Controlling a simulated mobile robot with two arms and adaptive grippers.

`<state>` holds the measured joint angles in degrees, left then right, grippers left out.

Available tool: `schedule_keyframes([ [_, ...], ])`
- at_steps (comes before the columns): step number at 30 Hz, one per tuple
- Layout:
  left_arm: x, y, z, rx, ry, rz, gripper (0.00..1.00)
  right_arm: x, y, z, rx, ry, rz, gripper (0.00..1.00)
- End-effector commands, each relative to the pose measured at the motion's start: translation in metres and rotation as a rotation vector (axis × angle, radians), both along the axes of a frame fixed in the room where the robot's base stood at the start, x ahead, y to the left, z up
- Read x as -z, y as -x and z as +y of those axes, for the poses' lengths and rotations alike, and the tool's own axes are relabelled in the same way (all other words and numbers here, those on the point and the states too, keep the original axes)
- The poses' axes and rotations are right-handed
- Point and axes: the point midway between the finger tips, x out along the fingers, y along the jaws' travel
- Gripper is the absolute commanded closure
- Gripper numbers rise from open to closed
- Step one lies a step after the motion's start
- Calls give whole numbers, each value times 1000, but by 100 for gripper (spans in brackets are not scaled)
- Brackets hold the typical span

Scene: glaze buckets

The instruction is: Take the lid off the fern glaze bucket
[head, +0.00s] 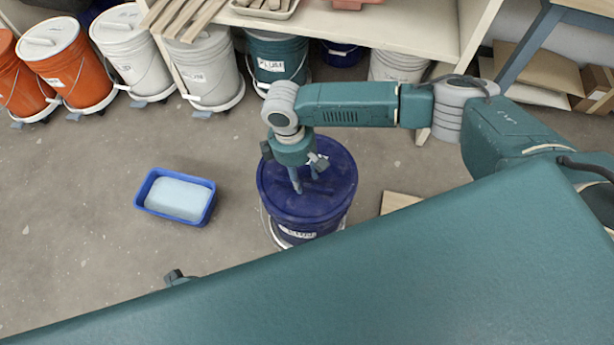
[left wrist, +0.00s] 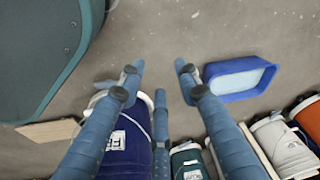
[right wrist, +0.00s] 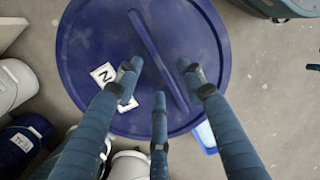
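A dark blue bucket (head: 300,232) stands on the floor with its dark blue lid (head: 335,190) on. Its label is too small to read surely. The lid fills much of the right wrist view (right wrist: 85,60), with a raised bar handle (right wrist: 157,55) across it and white labels. My right gripper (head: 307,178) is over the lid, pointing down. In the right wrist view its fingers (right wrist: 160,66) are spread on either side of the bar, with a gap to it. My left gripper (left wrist: 160,67) is open and empty; only a bit shows in the head view (head: 176,277).
A blue tub (head: 147,205) with pale contents sits on the floor to the left. Orange buckets (head: 70,65), white buckets (head: 135,52) and a green bucket (head: 277,60) stand along and under the shelf (head: 400,32). Floor between tub and blue bucket is clear.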

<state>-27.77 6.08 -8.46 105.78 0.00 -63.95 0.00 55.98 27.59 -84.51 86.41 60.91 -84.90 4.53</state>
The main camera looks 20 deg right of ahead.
Motion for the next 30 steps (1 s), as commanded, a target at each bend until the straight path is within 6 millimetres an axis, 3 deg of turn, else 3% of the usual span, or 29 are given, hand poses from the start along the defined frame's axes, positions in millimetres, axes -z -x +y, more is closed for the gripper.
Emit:
schedule_keyframes([
  [3,-15,-4,0,-1,0,-11,67,18,1,-2,0,1,1,60],
  [9,-26,-5,0,-2,0,-14,67,26,1,-2,0,-2,-1,60],
  [30,-22,-4,0,-2,0,-10,67,27,1,-2,0,-1,0,60],
])
